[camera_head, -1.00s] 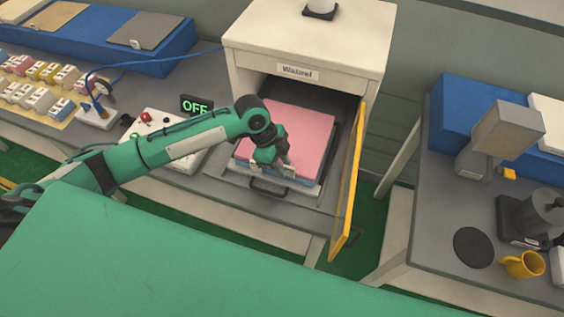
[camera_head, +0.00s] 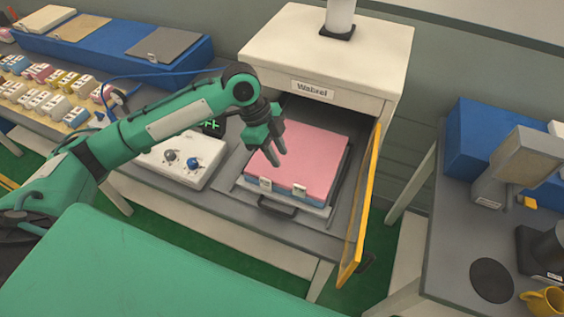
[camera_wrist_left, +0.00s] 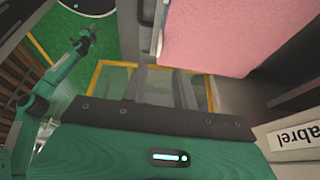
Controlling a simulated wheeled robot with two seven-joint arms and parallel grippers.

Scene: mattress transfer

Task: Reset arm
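My left gripper (camera_head: 274,148) is in front of the opening of the white cabinet (camera_head: 345,50), above the left part of a pink mattress block (camera_head: 308,162). Its fingers look apart with nothing between them. The pink block lies flat on a grey tray (camera_head: 318,211) with a dark handle, partly out of the cabinet. In the left wrist view the pink block (camera_wrist_left: 240,35) is at the top, clear of the fingers. A green arm that looks like my right one shows at the left there, its gripper (camera_wrist_left: 86,38) too small to read.
The cabinet's yellow-framed door (camera_head: 361,205) stands open to the right. A white control box (camera_head: 180,160) with knobs is left of the tray. The right table holds a black disc (camera_head: 491,280) and a yellow mug (camera_head: 545,300). A green surface (camera_head: 150,270) fills the front.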

